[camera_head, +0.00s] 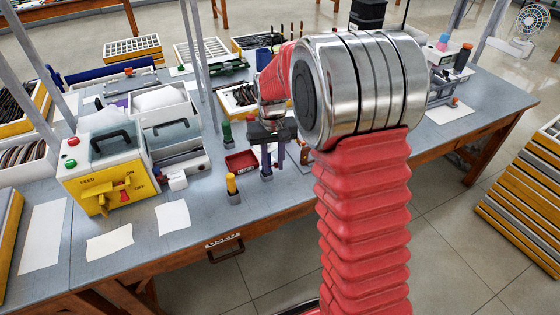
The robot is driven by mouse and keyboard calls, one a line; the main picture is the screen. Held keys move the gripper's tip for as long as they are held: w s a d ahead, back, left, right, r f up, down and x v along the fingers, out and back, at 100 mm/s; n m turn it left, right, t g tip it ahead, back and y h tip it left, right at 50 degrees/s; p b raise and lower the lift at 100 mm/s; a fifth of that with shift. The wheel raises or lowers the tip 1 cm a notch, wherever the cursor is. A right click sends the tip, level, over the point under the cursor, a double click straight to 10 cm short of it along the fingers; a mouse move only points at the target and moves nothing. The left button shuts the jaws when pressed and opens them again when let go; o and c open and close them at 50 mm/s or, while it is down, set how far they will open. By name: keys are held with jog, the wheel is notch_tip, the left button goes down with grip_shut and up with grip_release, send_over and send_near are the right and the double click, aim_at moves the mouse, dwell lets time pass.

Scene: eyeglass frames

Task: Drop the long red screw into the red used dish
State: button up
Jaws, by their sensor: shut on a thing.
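My gripper (267,163) hangs over the middle of the workbench, pointing down. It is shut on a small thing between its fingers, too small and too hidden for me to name. The red dish (241,161) is a small, shallow, square tray on the bench, just left of my gripper. My gripper stands beside the dish in the picture, and I cannot tell its height above the bench. I cannot make out a long red screw anywhere in this view.
A yellow-handled tool (232,185) stands in front of the dish, and a green one (227,133) behind it. A brown-handled tool (304,153) stands right of my gripper. A yellow-fronted machine (107,170) is at the left. White sheets (173,217) lie near the front edge.

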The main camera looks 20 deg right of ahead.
jog(key=shift+n, duration=0.8)
jog(key=shift+a+f, duration=0.2)
jog(key=shift+a, duration=1.25)
jog(key=shift+a+f, duration=0.2)
jog(key=shift+a, duration=1.25)
